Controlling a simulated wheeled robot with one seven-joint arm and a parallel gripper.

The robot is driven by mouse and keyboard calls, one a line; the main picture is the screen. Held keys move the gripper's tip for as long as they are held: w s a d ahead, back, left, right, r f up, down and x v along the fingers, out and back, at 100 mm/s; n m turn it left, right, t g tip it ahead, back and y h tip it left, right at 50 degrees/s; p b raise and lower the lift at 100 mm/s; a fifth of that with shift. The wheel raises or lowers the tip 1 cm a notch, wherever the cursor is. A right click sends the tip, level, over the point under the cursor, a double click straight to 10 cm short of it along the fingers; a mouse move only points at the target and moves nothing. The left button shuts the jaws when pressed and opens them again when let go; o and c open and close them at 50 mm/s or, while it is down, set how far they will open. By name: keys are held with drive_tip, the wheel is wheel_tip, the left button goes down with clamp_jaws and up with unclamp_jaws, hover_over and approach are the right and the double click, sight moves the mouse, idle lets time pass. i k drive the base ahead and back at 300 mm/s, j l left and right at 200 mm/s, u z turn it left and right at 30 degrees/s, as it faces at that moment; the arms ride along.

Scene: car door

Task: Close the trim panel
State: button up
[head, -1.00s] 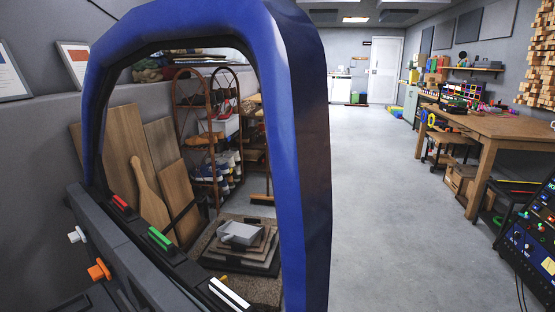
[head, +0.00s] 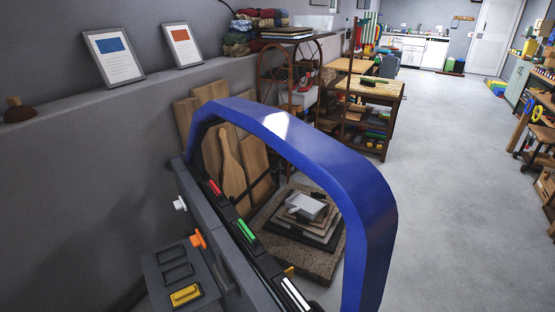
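A car door with a blue window frame (head: 285,125) stands in the lower middle of the head view. Its dark grey inner panel (head: 232,262) runs along the bottom of the window opening, with a red, a green and a white block on its top ledge. A white knob (head: 180,203) and an orange knob (head: 198,239) stick out from the panel's left side. A grey flap-like part (head: 165,260) with dark slots and a yellow handle (head: 186,295) juts out to the left; I cannot tell whether it is the trim panel. The door's lower part is cut off. My gripper is not in view.
A grey wall with a ledge (head: 140,88) runs along the left. Wooden boards (head: 195,120), a shoe rack (head: 290,75) and stacked slabs (head: 305,225) stand behind the door. A wooden workbench (head: 375,90) is farther back. The floor (head: 455,190) on the right is clear.

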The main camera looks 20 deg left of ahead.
sight(168, 269)
drive_tip(key=j+u, duration=0.1)
drive_tip(key=u, duration=0.6)
drive_tip(key=i+j+u, duration=0.55)
drive_tip(key=u, duration=0.2)
drive_tip(key=i+u, duration=0.35)
drive_tip(key=i+j, duration=0.15)
drive_tip(key=i, duration=0.4)
drive_tip(key=i+j+u, duration=0.1)
drive_tip(key=i, duration=0.45)
